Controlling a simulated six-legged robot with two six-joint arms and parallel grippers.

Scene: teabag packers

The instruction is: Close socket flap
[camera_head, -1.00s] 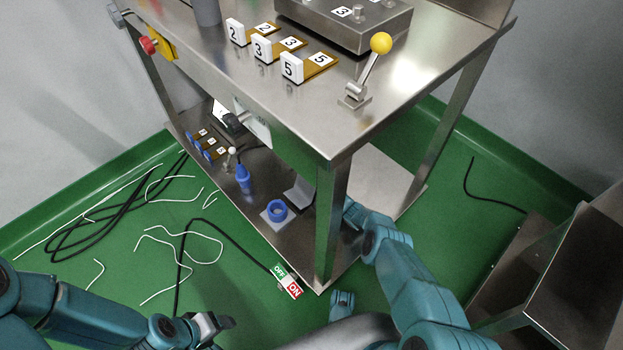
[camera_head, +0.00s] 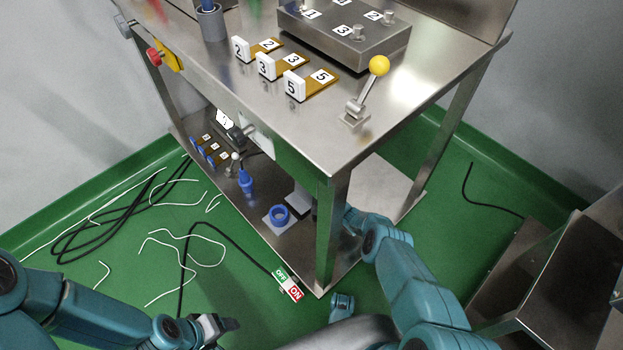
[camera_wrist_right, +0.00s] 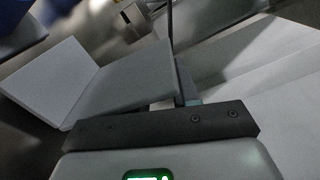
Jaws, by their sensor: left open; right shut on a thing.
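The socket flap (camera_wrist_right: 120,85) is a grey plate in the right wrist view, joined along a seam to a paler plate (camera_wrist_right: 50,82). In the head view, a small grey plate (camera_head: 300,202) stands on the lower shelf beside the table leg. My right gripper (camera_wrist_right: 183,92) is shut on the flap's edge; in the head view its tips are mostly hidden behind the leg. My left gripper (camera_head: 212,328) is open and empty above the floor at the bottom of the head view.
A blue ring on a pale base (camera_head: 279,216) sits on the lower shelf close to the plate. The steel table leg (camera_head: 330,235) stands before my right forearm. An ON/OFF switch (camera_head: 288,284) lies at the shelf's front corner. Cables lie on the green floor (camera_head: 230,270).

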